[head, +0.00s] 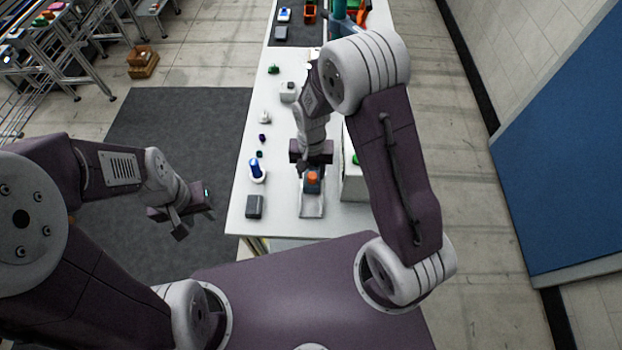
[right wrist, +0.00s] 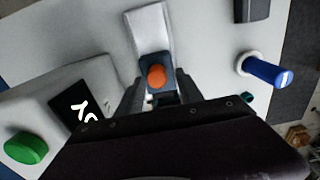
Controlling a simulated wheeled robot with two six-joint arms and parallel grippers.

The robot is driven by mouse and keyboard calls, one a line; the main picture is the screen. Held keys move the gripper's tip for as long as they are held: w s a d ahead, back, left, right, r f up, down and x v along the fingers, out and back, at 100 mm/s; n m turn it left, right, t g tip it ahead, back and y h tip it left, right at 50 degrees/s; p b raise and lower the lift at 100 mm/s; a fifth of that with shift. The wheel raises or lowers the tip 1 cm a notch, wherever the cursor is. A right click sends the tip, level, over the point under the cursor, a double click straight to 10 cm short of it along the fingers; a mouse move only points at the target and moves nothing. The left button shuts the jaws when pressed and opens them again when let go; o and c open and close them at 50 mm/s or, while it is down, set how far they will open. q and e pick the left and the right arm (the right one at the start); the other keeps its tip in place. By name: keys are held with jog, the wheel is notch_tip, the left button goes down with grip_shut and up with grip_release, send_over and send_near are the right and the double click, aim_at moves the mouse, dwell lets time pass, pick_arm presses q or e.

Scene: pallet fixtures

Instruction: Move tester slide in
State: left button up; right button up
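The tester slide, a dark blue block (head: 312,183) with an orange button, sits on a pale metal track (head: 312,207) at the table's near end. The right wrist view shows the block (right wrist: 154,62) and the track (right wrist: 152,28) beyond it. My right gripper (head: 312,165) is over the slide. In the right wrist view its fingers (right wrist: 160,88) stand apart on either side of the block; whether they press on it I cannot tell. My left gripper (head: 195,222) is open and empty, left of the table over the dark floor mat.
A pale box with a green button (right wrist: 25,148) and dark screen stands close beside the track. A blue cylinder on a white base (head: 257,168) and a dark grey box (head: 255,206) stand left of it. The white table (head: 238,210) has bare room between them.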

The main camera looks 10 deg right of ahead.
jog(key=r+p, duration=0.2)
jog(key=r, duration=0.1)
jog(key=r+p, duration=0.1)
jog(key=r, duration=0.1)
jog(key=shift+s+r+p, duration=0.25)
jog(key=shift+p, duration=0.15)
jog(key=shift+w+r+p, duration=0.1)
jog(key=shift+r+p, duration=0.2)
jog(key=shift+r, duration=0.05)
jog(key=shift+w+d+f, duration=0.1)
jog(key=shift+w, duration=0.05)
